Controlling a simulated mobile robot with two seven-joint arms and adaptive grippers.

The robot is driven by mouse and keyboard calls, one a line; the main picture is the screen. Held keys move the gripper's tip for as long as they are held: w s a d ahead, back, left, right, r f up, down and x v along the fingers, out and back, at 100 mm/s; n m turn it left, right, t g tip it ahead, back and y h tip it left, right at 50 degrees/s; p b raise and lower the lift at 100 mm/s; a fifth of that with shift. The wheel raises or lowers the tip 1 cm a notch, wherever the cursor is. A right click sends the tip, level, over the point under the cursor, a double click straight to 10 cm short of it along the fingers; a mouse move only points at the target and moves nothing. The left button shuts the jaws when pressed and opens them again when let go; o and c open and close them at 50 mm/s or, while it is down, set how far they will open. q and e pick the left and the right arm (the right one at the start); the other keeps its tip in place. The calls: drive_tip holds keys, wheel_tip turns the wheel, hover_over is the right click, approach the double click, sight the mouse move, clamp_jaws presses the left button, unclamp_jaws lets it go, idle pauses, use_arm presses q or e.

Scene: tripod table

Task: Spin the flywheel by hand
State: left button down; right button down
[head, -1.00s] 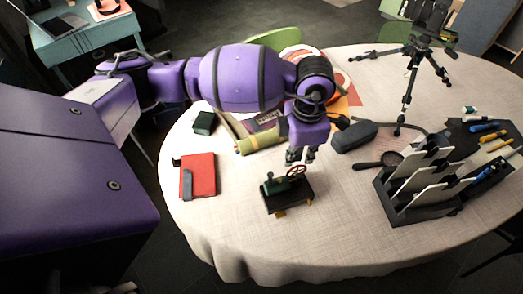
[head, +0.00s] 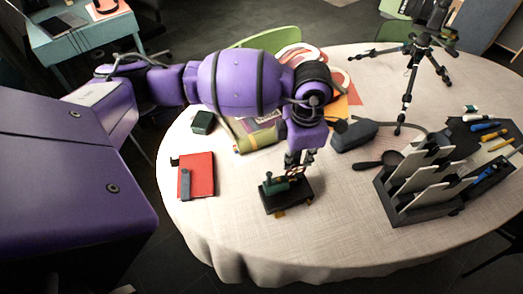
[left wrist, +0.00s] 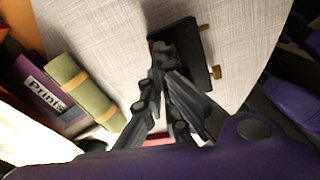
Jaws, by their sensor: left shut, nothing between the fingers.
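A small green model engine (head: 273,186) stands on a black base (head: 291,198) near the front middle of the table. Its reddish flywheel sits at the engine's back right end and is mostly hidden behind my fingers. My left gripper (head: 297,167) points down at the flywheel, shut with nothing held. The fingertips overlap the wheel in the head view; I cannot tell whether they touch it. In the left wrist view my left gripper (left wrist: 160,55) has its fingertips together over the black base (left wrist: 193,62), and the fingers hide the engine. My right gripper is not in view.
A red notebook (head: 199,172) lies left of the engine. A green roll (head: 259,141) and a dark case (head: 353,136) lie behind it. A black rack (head: 420,199) and a tripod (head: 408,90) stand to the right. The front cloth (head: 290,245) is clear.

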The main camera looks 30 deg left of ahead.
use_arm(q)
drive_tip(key=shift+w+d+f, duration=0.1)
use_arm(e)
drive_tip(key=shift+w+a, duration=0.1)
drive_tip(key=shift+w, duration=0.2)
